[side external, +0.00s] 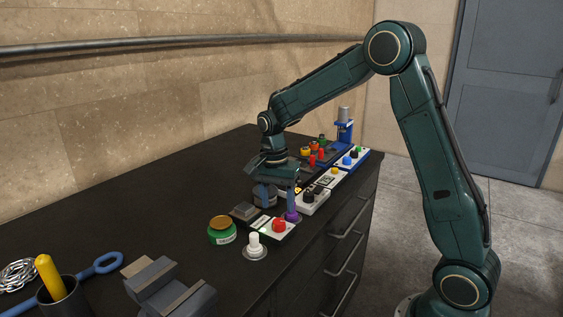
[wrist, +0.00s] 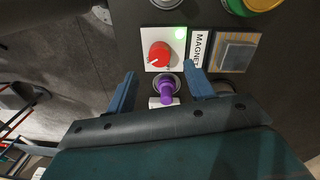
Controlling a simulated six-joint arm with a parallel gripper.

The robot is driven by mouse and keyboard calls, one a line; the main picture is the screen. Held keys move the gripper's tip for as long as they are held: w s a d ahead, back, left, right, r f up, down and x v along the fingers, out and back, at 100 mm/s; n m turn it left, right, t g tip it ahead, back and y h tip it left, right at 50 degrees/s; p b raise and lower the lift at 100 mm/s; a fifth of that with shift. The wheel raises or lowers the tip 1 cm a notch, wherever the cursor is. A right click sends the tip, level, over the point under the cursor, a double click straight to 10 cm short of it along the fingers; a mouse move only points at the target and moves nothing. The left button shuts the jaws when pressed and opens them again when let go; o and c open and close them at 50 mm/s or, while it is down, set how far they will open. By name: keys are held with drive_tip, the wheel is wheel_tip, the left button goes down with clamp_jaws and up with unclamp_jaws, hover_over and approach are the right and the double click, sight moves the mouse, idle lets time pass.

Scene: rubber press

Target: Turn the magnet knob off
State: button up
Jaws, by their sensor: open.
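The magnet knob (wrist: 160,54) is a round red knob on a white plate (wrist: 151,33). Its white pointer mark aims to the lower left in the wrist view. A green lamp (wrist: 180,33) glows at the plate's corner, and a "MAGNET" label (wrist: 199,48) lies beside it. The red knob also shows in the side view (side external: 279,225). My gripper (wrist: 162,74) is open and empty. Its fingers straddle a purple-topped control (wrist: 167,88) next to the knob plate; I cannot tell whether they touch it. In the side view my gripper (side external: 279,206) points down behind the red knob.
A square grey button (wrist: 236,53) sits beside the label. A green jar (side external: 222,232) and a white knob (side external: 255,243) stand near the red knob. A grey vise (side external: 170,287) is in front. Several other controls crowd the counter beyond my gripper.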

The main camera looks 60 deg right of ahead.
sight(279, 220)
drive_tip(key=shift+s+f, duration=0.15)
drive_tip(key=shift+f, duration=2.45)
drive_tip(key=c, duration=1)
